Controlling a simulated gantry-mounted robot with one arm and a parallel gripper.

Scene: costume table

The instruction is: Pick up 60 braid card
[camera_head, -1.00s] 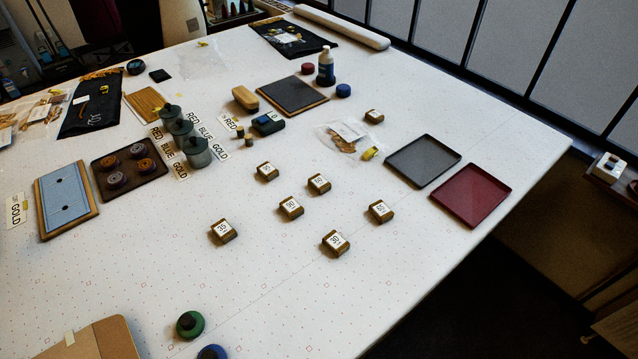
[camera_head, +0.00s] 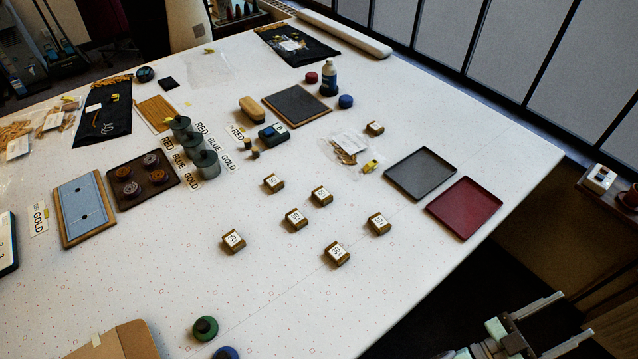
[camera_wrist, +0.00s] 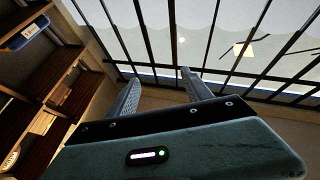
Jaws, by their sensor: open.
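Several small brown braid cards with white number labels stand spread over the white table. They include a front one (camera_head: 337,254), a left one (camera_head: 233,240), a middle one (camera_head: 295,219), a right one (camera_head: 378,224), and two farther back (camera_head: 321,196) (camera_head: 273,182). Another stands apart near the clear bag (camera_head: 375,128). The printed numbers are too small to read surely, so I cannot tell which is 60. My gripper (camera_head: 576,311) is open and empty, off the table's right edge at the bottom right. In the wrist view its spread fingers (camera_wrist: 160,77) face the window; no card shows there.
A grey tray (camera_head: 421,174) and a red tray (camera_head: 464,208) lie at the table's right edge. Green pots (camera_head: 205,164) and a dark spool tray (camera_head: 142,179) stand left. A green knob (camera_head: 205,328) is in front. Table around the cards is clear.

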